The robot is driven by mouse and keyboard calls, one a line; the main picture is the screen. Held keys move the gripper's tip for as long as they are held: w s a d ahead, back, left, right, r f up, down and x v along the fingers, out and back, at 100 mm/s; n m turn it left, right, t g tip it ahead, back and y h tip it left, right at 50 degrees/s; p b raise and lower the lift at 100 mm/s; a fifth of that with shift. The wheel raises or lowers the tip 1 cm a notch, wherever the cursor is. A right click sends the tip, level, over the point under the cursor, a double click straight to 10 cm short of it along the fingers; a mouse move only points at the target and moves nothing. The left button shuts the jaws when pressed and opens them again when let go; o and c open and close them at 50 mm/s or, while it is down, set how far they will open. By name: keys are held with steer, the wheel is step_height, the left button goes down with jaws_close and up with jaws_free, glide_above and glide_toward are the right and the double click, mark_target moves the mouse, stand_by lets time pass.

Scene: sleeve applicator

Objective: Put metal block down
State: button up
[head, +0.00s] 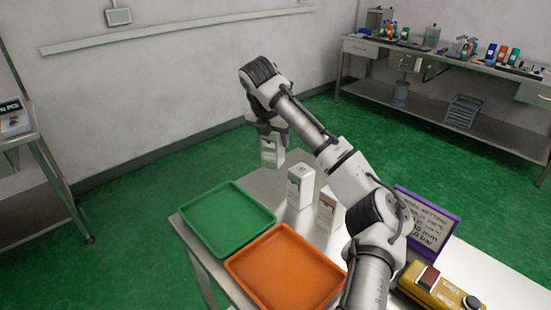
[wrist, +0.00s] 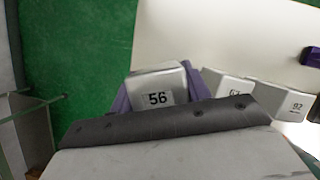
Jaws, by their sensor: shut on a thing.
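My gripper (head: 270,136) is shut on a pale metal block (head: 271,153) in the head view. It holds the block in the air at the table's far edge, beyond the standing blocks. In the wrist view the same block (wrist: 158,86) shows a label reading 56 between the purple fingers of my gripper (wrist: 157,91). Two similar blocks stand on the table, a nearer one (head: 327,209) partly hidden by my arm and a farther one (head: 300,187). In the wrist view they appear at right, one labelled 92 (wrist: 290,103), the other's label (wrist: 234,92) partly covered.
A green tray (head: 199,243) and an orange tray (head: 253,291) lie empty on the table (head: 505,280). A purple-framed sign (head: 432,225) and a yellow device (head: 438,290) are at right. A bench (head: 445,58) with bottles stands behind.

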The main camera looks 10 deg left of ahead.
mark_target(269, 140)
steer(key=shift+f+p, duration=0.4)
steer(key=shift+f, duration=3.25)
steer(key=o, duration=1.3)
steer(key=shift+f, duration=0.15)
steer(key=b+v, duration=0.1)
steer(key=v, duration=1.1)
